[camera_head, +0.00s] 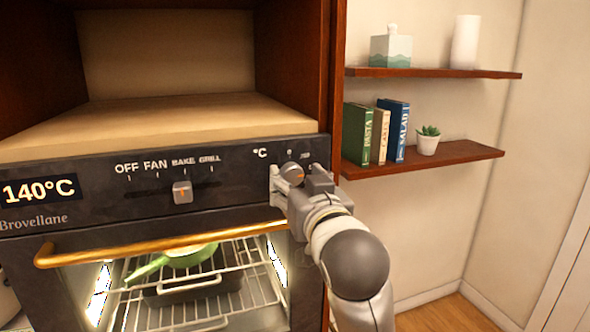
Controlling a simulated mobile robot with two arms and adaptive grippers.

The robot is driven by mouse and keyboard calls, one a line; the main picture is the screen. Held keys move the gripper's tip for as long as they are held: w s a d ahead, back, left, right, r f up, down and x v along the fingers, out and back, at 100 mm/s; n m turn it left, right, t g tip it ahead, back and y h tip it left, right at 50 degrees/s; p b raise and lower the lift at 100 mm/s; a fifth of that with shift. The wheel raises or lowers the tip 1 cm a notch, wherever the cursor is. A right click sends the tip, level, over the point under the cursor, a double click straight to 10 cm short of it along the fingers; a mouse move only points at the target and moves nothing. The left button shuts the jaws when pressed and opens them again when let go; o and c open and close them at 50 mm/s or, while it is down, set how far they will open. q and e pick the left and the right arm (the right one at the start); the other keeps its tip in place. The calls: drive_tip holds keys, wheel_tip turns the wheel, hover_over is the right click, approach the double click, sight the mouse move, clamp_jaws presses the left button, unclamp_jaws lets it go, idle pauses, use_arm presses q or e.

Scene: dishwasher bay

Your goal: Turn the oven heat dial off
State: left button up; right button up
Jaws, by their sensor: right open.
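The oven (95,240) has a black control panel with a display reading 140°C. The heat dial (291,170), a small round grey knob under the °C mark, sits at the panel's right end. My right gripper (293,181) is open in front of the dial, its fingers close to the dial's sides. It hides the dial's lower part, and I cannot tell whether it touches the dial. A grey mode slider (182,191) sits below the OFF, FAN, BAKE and GRILL labels. My left gripper is not in view.
A golden door handle (160,249) runs below the panel. Shelves (440,157) with books and a plant hang at the right. An empty wooden cavity is above the oven.

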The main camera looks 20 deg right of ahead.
drive_tip(key=shift+w, duration=0.85)
drive_tip(key=shift+c, duration=0.2)
drive_tip(key=c, duration=1)
